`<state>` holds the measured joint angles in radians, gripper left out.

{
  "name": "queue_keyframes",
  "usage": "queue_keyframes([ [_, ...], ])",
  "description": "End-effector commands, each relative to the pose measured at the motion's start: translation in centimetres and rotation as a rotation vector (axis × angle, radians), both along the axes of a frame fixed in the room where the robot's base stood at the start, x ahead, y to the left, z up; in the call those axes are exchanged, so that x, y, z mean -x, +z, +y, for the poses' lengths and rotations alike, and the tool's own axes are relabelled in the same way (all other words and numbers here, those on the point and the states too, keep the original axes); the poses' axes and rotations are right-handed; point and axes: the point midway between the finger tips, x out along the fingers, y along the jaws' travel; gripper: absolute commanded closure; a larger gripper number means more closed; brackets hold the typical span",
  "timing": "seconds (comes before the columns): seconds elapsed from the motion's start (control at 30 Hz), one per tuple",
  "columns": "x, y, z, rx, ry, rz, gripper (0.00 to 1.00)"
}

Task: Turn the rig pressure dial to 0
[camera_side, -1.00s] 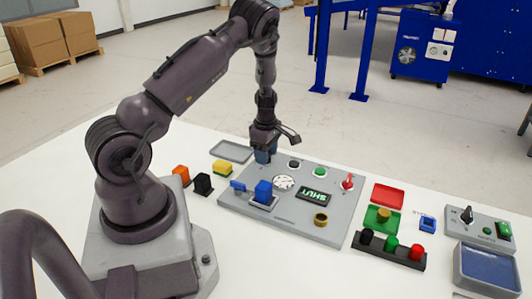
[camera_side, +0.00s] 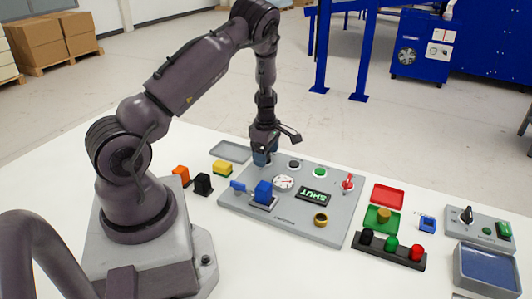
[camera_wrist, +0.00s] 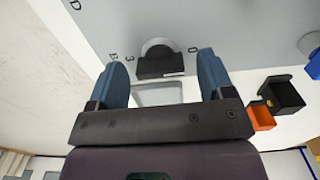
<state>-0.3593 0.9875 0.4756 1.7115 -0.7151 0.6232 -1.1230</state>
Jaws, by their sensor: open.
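The grey rig panel (camera_side: 290,222) lies on the white table and carries a round gauge (camera_side: 283,183) and a dark display (camera_side: 313,197) with green letters. My gripper (camera_side: 263,158) points down at the panel's far left corner, where its fingers hide the dial in the side view. In the wrist view my gripper (camera_wrist: 162,78) is open, with one blue finger on each side of a dark knob (camera_wrist: 162,66) on a light round base. I see gaps between knob and fingers. Marks 0 and 3 show on the panel near the knob. I cannot tell which mark it points to.
On the panel are a blue block (camera_side: 263,191), a red-handled part (camera_side: 347,182), a green button (camera_side: 319,172) and a brass ring (camera_side: 320,219). Coloured blocks (camera_side: 202,184) and a grey tray (camera_side: 231,151) lie left of it. Several small parts and trays stand to the right.

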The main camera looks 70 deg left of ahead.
Motion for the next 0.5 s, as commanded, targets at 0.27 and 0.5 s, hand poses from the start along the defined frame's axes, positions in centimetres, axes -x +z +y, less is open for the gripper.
queue_keyframes([
  [0.27, -0.1, 2.5, 0.0, -0.002, -0.001, -0.004, 0.26],
  [0.5, -0.1, 7.9, 0.0, -0.002, -0.002, -0.004, 0.26],
])
